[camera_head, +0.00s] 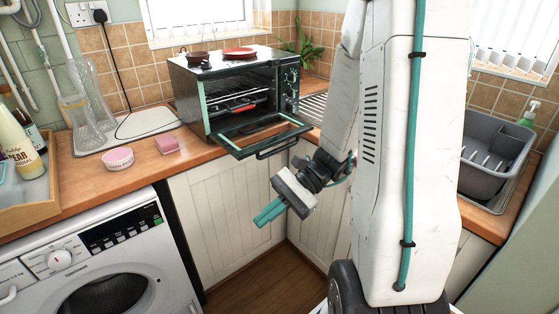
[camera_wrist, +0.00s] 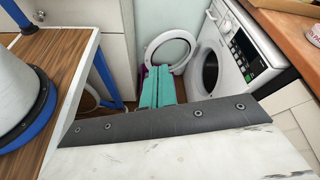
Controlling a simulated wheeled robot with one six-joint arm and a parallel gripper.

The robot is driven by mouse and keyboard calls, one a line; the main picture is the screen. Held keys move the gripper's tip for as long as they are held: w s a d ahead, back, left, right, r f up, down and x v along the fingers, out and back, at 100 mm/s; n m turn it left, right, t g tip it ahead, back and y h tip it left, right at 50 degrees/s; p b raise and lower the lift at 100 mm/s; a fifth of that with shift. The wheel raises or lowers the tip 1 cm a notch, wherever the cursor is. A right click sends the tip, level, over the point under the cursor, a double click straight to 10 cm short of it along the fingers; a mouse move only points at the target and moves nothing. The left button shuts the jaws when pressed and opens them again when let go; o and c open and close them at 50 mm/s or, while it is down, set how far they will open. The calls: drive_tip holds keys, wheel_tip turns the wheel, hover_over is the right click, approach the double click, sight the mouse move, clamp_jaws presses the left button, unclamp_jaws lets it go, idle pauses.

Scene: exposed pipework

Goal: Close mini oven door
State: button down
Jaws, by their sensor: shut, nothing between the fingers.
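The mini oven (camera_head: 238,92) stands on the wooden counter in the corner. Its door (camera_head: 262,137) is folded down open, with the dark handle (camera_head: 278,147) along its front edge jutting past the counter edge. The racks and a red item show inside. My gripper (camera_head: 268,213), with teal fingers, is below and in front of the door, in front of the white cabinets, apart from the oven. The fingers point down to the left, are shut and hold nothing. In the wrist view the gripper (camera_wrist: 157,87) is seen from behind; the oven is not in that view.
A pink tin (camera_head: 118,159) and a pink block (camera_head: 167,145) lie on the counter left of the oven. A red plate (camera_head: 239,53) and a small pot (camera_head: 198,58) sit on top. A washing machine (camera_head: 105,262) stands at lower left, its round door (camera_wrist: 172,50) open in the wrist view.

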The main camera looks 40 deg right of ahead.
drive_tip(key=w+d+f+m+t+h, duration=0.35)
drive_tip(key=d+m+t+h, duration=0.2)
drive_tip(key=d+m, duration=0.2)
drive_tip(key=w+d+f+m+t+h, duration=0.35)
drive_tip(key=d+m+t, duration=0.25)
drive_tip(key=d, duration=0.2)
drive_tip(key=w+d+f+m+t+h, duration=0.3)
drive_tip(key=d+f+m+t+h, duration=0.15)
drive_tip(key=d+m+t, duration=0.2)
drive_tip(key=w+r, duration=0.5)
drive_tip(key=w, duration=0.6)
drive_tip(key=shift+d+m+g, duration=0.3)
drive_tip(key=shift+m, duration=0.1)
drive_tip(key=shift+r, duration=0.1)
